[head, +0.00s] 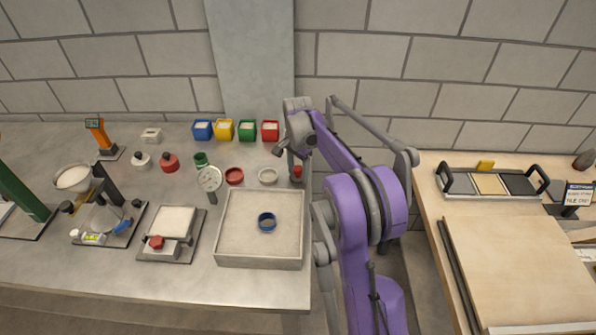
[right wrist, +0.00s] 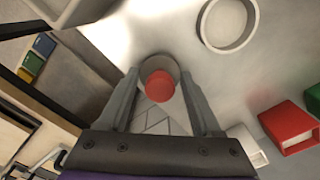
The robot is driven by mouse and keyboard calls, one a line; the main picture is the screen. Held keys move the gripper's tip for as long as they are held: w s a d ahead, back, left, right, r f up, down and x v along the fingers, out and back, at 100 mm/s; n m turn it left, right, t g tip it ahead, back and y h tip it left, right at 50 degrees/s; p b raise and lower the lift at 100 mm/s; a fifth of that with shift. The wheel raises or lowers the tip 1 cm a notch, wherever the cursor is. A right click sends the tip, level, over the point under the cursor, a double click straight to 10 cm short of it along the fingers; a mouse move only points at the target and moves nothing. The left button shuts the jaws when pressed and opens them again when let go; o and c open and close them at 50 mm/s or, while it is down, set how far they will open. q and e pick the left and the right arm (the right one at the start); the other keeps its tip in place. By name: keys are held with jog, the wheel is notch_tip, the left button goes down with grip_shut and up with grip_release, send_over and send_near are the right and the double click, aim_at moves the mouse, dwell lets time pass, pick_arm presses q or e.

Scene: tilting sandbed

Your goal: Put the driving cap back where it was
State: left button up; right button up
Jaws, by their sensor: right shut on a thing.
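My right gripper (right wrist: 160,76) is shut on a small round piece with a red middle and a grey rim, which I take to be the driving cap (right wrist: 160,88). In the head view a bit of its red (head: 297,171) shows below my right gripper (head: 292,152), close to the bench's right end. Most of the cap is hidden there. Whether the cap touches the bench I cannot tell. My left gripper is not in view.
A pale round dish (head: 267,176) and a red dish (head: 234,176) stand behind the tray. Blue, yellow, green and red bins (head: 270,131) line the back. A gap separates the bench from a wooden table (head: 520,265).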

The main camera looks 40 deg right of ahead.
aim_at(298, 168)
jog(key=shift+f, duration=0.2)
jog(key=o, duration=1.2)
jog(key=shift+o, duration=0.2)
notch_tip(298, 168, up, 12)
jog(key=shift+r+p, duration=0.25)
jog(key=shift+p, duration=0.15)
